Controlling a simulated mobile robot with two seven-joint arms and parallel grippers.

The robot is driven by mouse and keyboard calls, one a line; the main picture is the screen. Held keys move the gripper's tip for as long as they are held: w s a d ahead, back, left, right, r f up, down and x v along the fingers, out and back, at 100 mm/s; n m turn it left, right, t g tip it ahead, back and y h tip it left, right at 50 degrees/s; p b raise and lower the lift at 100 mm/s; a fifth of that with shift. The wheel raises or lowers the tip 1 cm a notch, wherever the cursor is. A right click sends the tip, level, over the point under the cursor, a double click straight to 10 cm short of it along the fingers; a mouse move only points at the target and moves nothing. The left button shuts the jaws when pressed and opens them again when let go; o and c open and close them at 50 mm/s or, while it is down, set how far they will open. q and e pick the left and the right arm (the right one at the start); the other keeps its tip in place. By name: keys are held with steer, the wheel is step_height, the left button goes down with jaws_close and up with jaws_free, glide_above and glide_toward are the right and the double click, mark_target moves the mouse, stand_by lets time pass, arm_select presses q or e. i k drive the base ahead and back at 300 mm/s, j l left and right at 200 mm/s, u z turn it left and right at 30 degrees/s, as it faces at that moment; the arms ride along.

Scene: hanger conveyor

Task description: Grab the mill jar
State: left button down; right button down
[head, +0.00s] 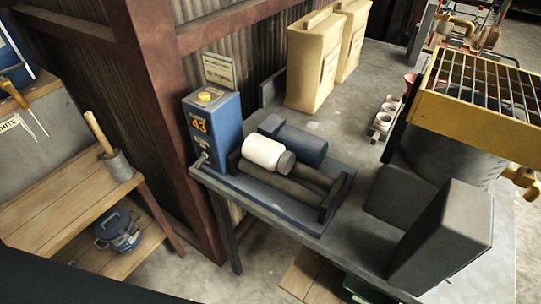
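The mill jar (263,151) is a white cylinder with a dark grey lid at its right end. It lies on its side on the dark rollers of a blue roller mill (260,187) at the front left of the grey table. A blue motor housing lies just behind the jar, and a blue control box (213,130) marked 43 stands to its left. Neither of my grippers is in view, and nothing is seen touching the jar.
Cream containers (315,62) stand behind the mill on the grey table (352,172). Small cups (384,118) stand to the right. A yellow-framed grate (485,85) over a drum and dark grey boxy shapes (440,240) occupy the right. A wooden shelf (65,205) stands left.

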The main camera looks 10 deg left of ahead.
mark_target(266, 153)
steer(key=k+l, duration=0.1)
steer(key=l, duration=0.25)
steer(key=k+l+u, duration=0.15)
steer(key=l, duration=0.2)
steer(key=k+l, duration=0.15)
steer(key=l, duration=0.2)
steer(key=k+l+u, duration=0.1)
steer(key=l, duration=0.25)
